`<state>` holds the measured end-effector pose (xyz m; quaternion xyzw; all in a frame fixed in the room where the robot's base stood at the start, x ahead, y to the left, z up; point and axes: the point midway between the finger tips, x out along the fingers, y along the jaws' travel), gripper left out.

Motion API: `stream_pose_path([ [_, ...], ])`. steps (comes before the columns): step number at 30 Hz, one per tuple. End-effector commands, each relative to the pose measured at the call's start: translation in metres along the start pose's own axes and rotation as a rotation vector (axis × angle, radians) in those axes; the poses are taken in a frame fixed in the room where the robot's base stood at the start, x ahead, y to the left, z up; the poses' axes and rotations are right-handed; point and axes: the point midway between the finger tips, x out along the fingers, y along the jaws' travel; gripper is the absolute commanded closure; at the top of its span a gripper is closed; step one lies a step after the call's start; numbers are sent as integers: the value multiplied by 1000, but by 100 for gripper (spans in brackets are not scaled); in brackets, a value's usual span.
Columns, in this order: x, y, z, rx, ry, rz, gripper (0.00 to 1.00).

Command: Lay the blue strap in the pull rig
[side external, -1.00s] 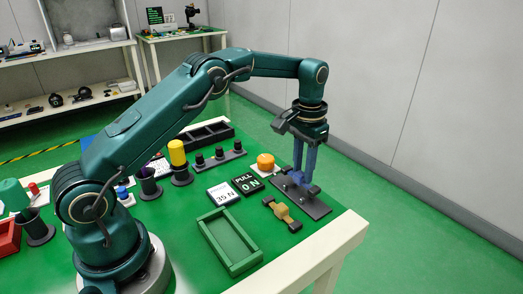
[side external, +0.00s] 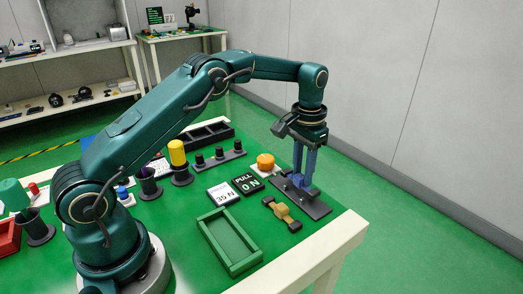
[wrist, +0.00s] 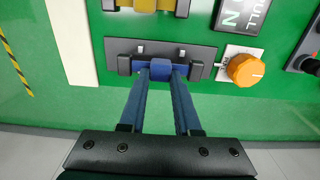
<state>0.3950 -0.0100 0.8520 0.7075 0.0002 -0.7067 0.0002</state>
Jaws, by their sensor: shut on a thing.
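The blue strap (wrist: 160,66) has dark end blocks and lies crosswise between my fingertips in the wrist view. My gripper (wrist: 161,76) is shut on its middle. The pull rig (wrist: 160,48) is a dark plate with two small pale posts showing just beyond the strap. In the side view my gripper (side external: 303,180) points straight down over the rig plate (side external: 319,211), with the strap low at the fingertips. The strap looks about parallel to the plate's long side. I cannot tell whether it touches the rig, as the fingers hide part of it.
A yellow strap with dark ends (side external: 281,214) lies beside the rig. An orange knob (side external: 265,161) and a display reading PULL 0 N (side external: 248,184) stand close by. A green tray (side external: 215,229) is in front. The table edge (wrist: 69,40) is near the rig.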

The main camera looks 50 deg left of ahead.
Motion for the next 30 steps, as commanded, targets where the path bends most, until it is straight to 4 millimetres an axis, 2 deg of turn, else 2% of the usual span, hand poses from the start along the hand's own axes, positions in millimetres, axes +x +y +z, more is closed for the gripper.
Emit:
stream_pose_path([
  [19,0,0,0,0,0,0,100],
  [30,9,0,0,0,-1,0,100],
])
